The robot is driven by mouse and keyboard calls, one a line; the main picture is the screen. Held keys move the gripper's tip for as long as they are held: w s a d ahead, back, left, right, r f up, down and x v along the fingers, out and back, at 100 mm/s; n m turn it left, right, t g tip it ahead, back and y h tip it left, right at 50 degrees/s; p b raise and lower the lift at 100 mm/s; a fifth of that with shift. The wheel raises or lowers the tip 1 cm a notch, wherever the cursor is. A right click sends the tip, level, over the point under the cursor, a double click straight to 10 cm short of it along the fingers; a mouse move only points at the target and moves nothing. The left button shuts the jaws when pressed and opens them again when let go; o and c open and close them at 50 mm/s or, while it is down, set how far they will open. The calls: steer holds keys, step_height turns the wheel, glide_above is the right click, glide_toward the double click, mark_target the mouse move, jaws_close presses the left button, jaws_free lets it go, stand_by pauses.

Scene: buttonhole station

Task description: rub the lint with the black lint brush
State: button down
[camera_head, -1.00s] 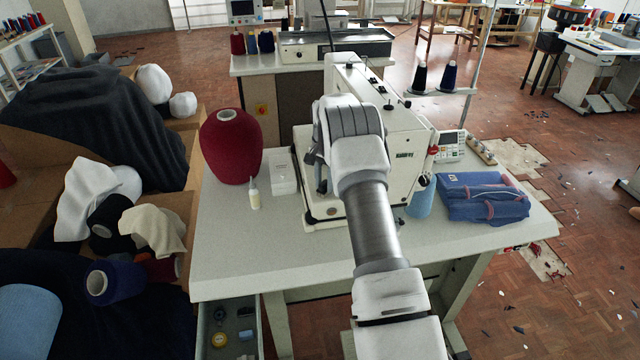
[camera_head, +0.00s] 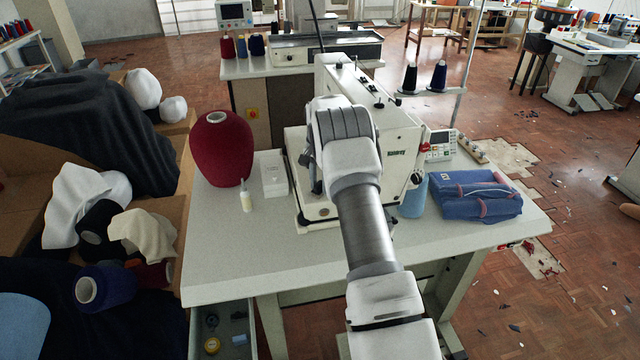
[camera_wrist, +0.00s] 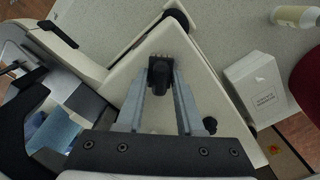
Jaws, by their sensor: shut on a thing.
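In the wrist view my gripper (camera_wrist: 160,74) is shut on the black lint brush (camera_wrist: 159,84), a small dark piece with a bristly end between the fingertips. The brush is over the white sewing machine (camera_wrist: 205,92); I cannot tell whether it touches it. The machine (camera_head: 388,128) stands on the grey table in the head view. There my arm hides the gripper, the brush and part of the machine. I cannot make out the lint in either view.
The table (camera_head: 225,265) holds a red yarn cone (camera_head: 222,155), a small bottle (camera_head: 246,196), a white box (camera_head: 274,175), a light blue cone (camera_head: 414,195) and folded denim (camera_head: 475,198). An open drawer (camera_head: 224,330) is below. The table's front left is clear.

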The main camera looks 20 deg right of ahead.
mark_target(303, 198)
steer(key=shift+w+a+f, duration=0.1)
steer(key=shift+a+f, duration=0.1)
steer(key=shift+a, duration=1.1)
steer(key=shift+w+a+f, duration=0.1)
steer(key=shift+a+f, duration=0.1)
steer(key=shift+a, duration=1.1)
steer(key=shift+w+d+r+p, duration=0.1)
steer(key=shift+r+p, duration=0.65)
steer(key=shift+r, duration=0.9)
steer(key=shift+w+d+r+p, duration=0.1)
steer(key=shift+r+p, duration=0.65)
steer(key=shift+r, duration=0.85)
steer(key=shift+r, duration=0.15)
step_height(303, 198, up, 3)
steer(key=shift+f+p, duration=0.1)
steer(key=shift+p, duration=0.8)
